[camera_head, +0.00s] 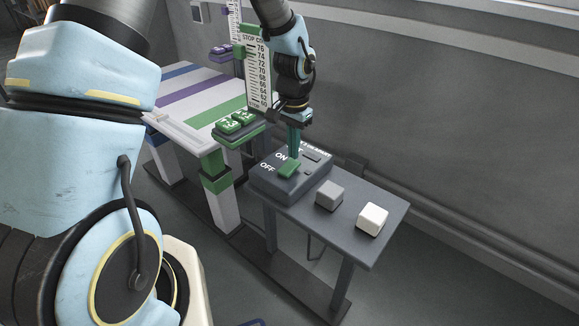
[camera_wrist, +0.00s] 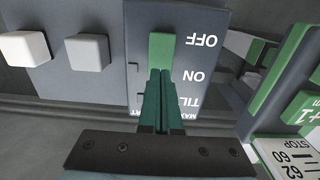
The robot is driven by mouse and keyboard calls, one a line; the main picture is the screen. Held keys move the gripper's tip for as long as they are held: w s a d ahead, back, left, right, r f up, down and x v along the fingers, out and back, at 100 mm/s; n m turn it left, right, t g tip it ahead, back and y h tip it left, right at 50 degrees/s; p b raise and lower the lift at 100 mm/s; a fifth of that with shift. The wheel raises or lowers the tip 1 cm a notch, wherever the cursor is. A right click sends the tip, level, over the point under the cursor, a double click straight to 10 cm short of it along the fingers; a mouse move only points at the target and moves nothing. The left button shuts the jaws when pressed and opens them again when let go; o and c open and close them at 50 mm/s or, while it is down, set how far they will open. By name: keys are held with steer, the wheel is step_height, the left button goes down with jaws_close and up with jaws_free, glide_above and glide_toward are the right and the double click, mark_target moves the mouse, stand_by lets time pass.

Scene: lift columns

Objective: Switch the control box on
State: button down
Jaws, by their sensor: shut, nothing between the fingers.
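The control box (camera_head: 270,183) is a dark grey box on a small grey table, with ON and OFF lettering and a green switch (camera_head: 288,169). In the head view the switch lies beside the lettering, near my gripper's tips. The box also fills the middle of the wrist view (camera_wrist: 213,20), where the green switch (camera_wrist: 161,48) sits level with the OFF word. My gripper (camera_head: 294,154) is shut and empty, pointing down over the box. In the wrist view its green fingers (camera_wrist: 160,85) end right at the switch's ON-side end; whether they touch it I cannot tell.
A grey cube (camera_head: 329,194) and a white cube (camera_head: 372,219) stand on the table (camera_head: 365,255) right of the box. Left are a striped platform (camera_head: 190,95), green buttons (camera_head: 236,122) and a numbered scale (camera_head: 259,75). A wall runs behind.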

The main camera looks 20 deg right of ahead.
mark_target(293, 162)
steer(key=shift+f+b, duration=0.7)
steer(key=shift+f, duration=0.35)
stand_by(0.5)
steer(key=shift+r, duration=0.15)
steer(key=shift+r+p, duration=2.9)
steer(key=shift+r, duration=0.55)
